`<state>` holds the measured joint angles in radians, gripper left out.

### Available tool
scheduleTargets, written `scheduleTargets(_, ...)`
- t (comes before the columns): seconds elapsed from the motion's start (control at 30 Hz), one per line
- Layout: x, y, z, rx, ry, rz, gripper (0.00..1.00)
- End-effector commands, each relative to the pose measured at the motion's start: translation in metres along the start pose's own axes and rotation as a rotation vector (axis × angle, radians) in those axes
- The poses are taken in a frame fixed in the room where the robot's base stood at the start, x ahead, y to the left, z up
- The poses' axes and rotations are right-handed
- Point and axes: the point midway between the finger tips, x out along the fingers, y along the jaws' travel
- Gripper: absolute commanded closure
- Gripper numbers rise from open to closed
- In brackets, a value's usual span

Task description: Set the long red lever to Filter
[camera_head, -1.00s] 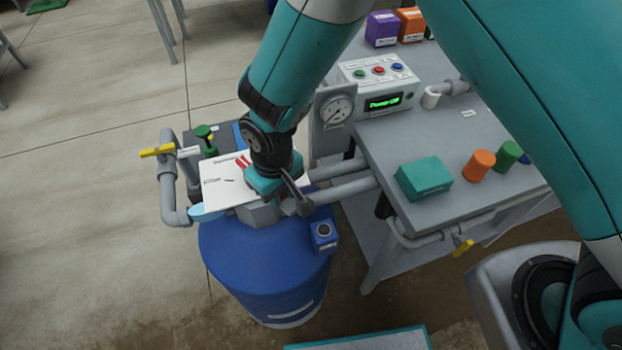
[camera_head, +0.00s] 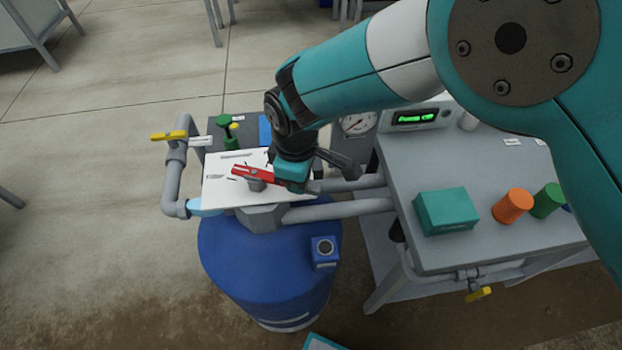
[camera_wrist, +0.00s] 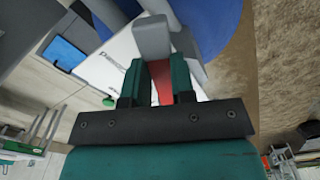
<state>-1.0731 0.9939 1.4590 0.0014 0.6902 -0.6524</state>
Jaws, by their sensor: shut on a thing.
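The long red lever (camera_head: 253,175) lies across the white label plate (camera_head: 218,191) on top of the blue tank (camera_head: 262,262). In the head view its free end points left and slightly up, and its right part runs under my gripper (camera_head: 290,182). In the wrist view the red lever (camera_wrist: 161,82) sits between the two teal fingers of my gripper (camera_wrist: 160,80), which are shut on it. A grey hub (camera_wrist: 152,37) shows just beyond the fingertips. The plate's print is too small or too covered to read which position the lever is at.
A blue box (camera_head: 325,251) is on the tank's right front. The grey bench (camera_head: 400,185) at right holds a teal box (camera_head: 446,210) and several coloured caps.

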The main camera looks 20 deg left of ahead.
Motion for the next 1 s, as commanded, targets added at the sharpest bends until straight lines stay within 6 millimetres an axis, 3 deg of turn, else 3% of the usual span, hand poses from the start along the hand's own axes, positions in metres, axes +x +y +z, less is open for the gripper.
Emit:
scheduleTargets(0.57,0.0000,0.0003,-0.0040,-0.041,0.004,0.000,1.00)
scheduleTargets(0.6,0.0000,0.0004,-0.0040,-0.041,0.004,0.000,0.68)
scheduleTargets(0.67,0.0000,0.0005,-0.0039,-0.040,0.004,0.000,0.54)
scheduleTargets(1.0,-0.0023,0.0009,-0.0036,-0.036,0.003,0.001,0.51)
